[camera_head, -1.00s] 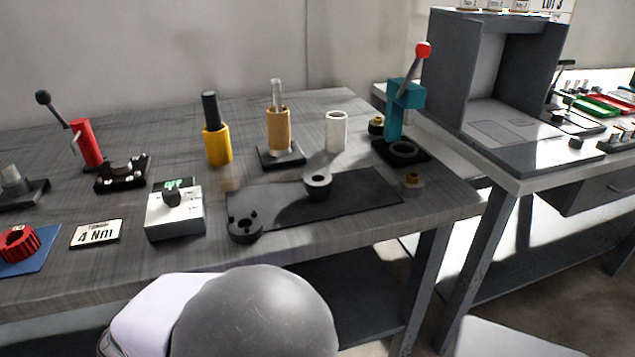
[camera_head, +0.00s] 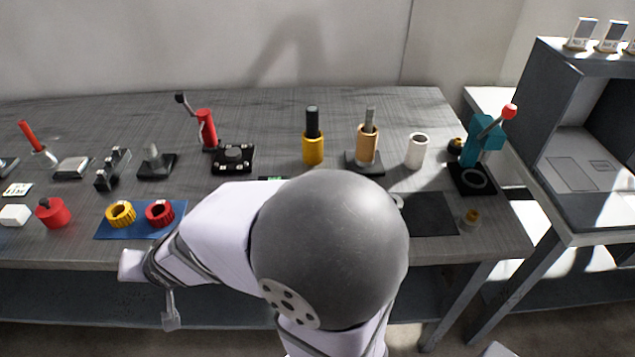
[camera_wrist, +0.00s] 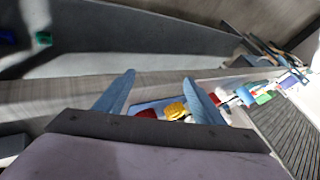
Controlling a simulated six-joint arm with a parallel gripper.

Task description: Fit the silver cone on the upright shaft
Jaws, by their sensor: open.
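A silver-grey tapered piece (camera_head: 152,164) with a narrow top stands on a dark square base on the bench, left of the red lever tool. It is the most cone-like thing in view; I cannot tell whether it is one piece or a cone around a post. An upright grey shaft (camera_head: 370,116) rises out of a tan sleeve (camera_head: 368,146) on a black base, right of the yellow cylinder. In the wrist view my gripper (camera_wrist: 160,92) has its two blue-grey fingers apart, with nothing held between them. Neither cone nor shaft is clear there.
A blue mat (camera_head: 105,232) carries a yellow ring (camera_head: 121,214) and a red ring (camera_head: 160,213). The red lever tool (camera_head: 207,128), yellow cylinder (camera_head: 313,152), white cylinder (camera_head: 417,152) and teal press (camera_head: 480,140) stand along the bench. My arm hides part of the black mat (camera_head: 430,215).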

